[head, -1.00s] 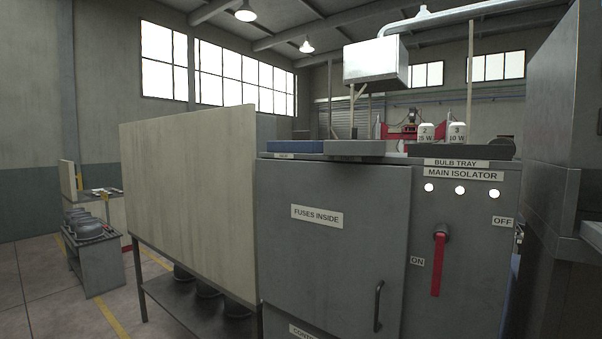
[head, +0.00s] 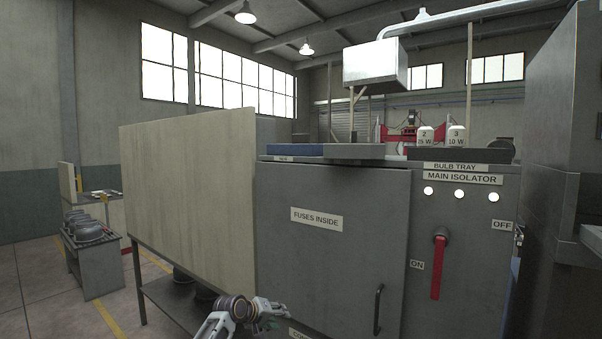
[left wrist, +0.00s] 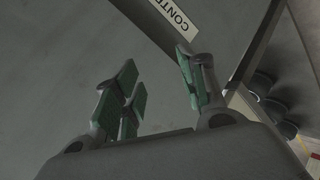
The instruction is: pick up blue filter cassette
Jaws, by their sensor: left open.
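A flat blue slab (head: 295,150) lies on top of the grey cabinet at its left back corner. It is the only clearly blue thing up there, but I cannot tell whether it is the filter cassette. My left gripper (head: 273,309) is low in front of the cabinet, near the bottom edge of the head view, well below the slab. In the left wrist view its green-padded fingers (left wrist: 160,85) are apart with nothing between them, facing the grey cabinet front. My right gripper does not show.
The grey cabinet door (head: 335,240) has a black handle (head: 378,309). A red isolator lever (head: 439,265) is to its right. A pale upright panel (head: 190,200) stands left of the cabinet. A grey slab (head: 353,151) and a dark bulb tray (head: 460,155) are on top.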

